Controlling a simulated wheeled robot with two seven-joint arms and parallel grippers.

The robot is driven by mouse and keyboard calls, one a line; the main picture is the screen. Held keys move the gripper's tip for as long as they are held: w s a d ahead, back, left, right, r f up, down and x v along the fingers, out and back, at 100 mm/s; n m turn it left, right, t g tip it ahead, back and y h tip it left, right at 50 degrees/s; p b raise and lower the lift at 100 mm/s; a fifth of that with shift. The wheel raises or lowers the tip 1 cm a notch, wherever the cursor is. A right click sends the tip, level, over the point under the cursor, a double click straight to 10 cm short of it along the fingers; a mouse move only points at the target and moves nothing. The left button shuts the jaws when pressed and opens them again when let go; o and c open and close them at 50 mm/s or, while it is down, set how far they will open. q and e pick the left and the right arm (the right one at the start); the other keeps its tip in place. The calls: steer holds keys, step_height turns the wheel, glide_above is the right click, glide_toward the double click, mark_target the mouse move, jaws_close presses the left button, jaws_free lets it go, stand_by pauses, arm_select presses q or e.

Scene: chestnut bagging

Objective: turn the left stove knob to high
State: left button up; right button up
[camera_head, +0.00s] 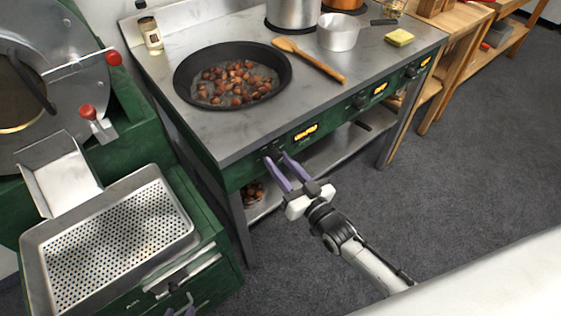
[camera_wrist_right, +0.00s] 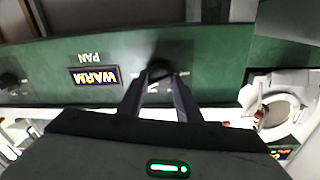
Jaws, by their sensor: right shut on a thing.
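The left stove knob (camera_head: 271,153) is on the green front panel below the pan, left of a lit amber display (camera_head: 305,132). My right gripper (camera_head: 277,158) is shut on this dark knob, with its purple fingers mostly hiding it. In the right wrist view the knob (camera_wrist_right: 160,72) sits between the two fingertips (camera_wrist_right: 158,84). The display (camera_wrist_right: 95,76) beside it appears upside down there and reads WARM, with PAN on the panel. Only the purple fingertips of my left gripper (camera_head: 181,311) show at the bottom edge; their opening is unclear.
A black pan (camera_head: 187,92) of chestnuts sits on the steel stovetop, with a wooden spoon (camera_head: 310,60) beside it. More knobs and displays line the panel to the right. A perforated tray (camera_head: 185,225) stands at left. The floor (camera_head: 440,175) at right is clear.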

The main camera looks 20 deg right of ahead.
steer(key=shift+m, duration=2.1)
steer(key=o, duration=1)
steer(key=shift+o, duration=0.2)
steer(key=v, duration=1)
steer(key=shift+s+r+p, duration=0.2)
steer(key=shift+r+p, duration=0.05)
steer(key=shift+p, duration=0.05)
